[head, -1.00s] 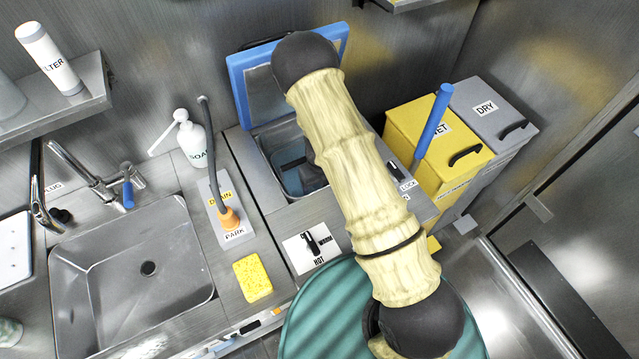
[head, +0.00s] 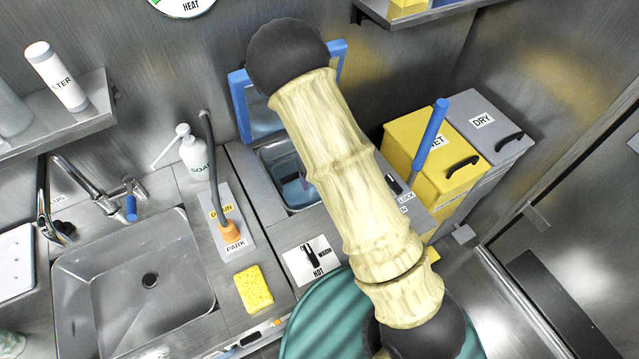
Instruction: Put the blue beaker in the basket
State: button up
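No blue beaker can be made out for certain. An open steel well (head: 267,160) stands right of the sink, with something pale blue (head: 298,192) inside; I cannot tell whether that is a beaker, a basket or liquid. Its blue-framed lid (head: 240,105) is raised against the wall. My arm crosses in front of the lid and well and hides much of both. My gripper is out of view, so its state and any load are hidden. No basket is clearly visible.
A sink (head: 130,285) lies at left, beside a yellow sponge (head: 254,289) and a soap bottle (head: 193,152). A yellow bin (head: 408,138) and grey bin (head: 495,110) stand at right. A shelf (head: 60,125) juts out at upper left.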

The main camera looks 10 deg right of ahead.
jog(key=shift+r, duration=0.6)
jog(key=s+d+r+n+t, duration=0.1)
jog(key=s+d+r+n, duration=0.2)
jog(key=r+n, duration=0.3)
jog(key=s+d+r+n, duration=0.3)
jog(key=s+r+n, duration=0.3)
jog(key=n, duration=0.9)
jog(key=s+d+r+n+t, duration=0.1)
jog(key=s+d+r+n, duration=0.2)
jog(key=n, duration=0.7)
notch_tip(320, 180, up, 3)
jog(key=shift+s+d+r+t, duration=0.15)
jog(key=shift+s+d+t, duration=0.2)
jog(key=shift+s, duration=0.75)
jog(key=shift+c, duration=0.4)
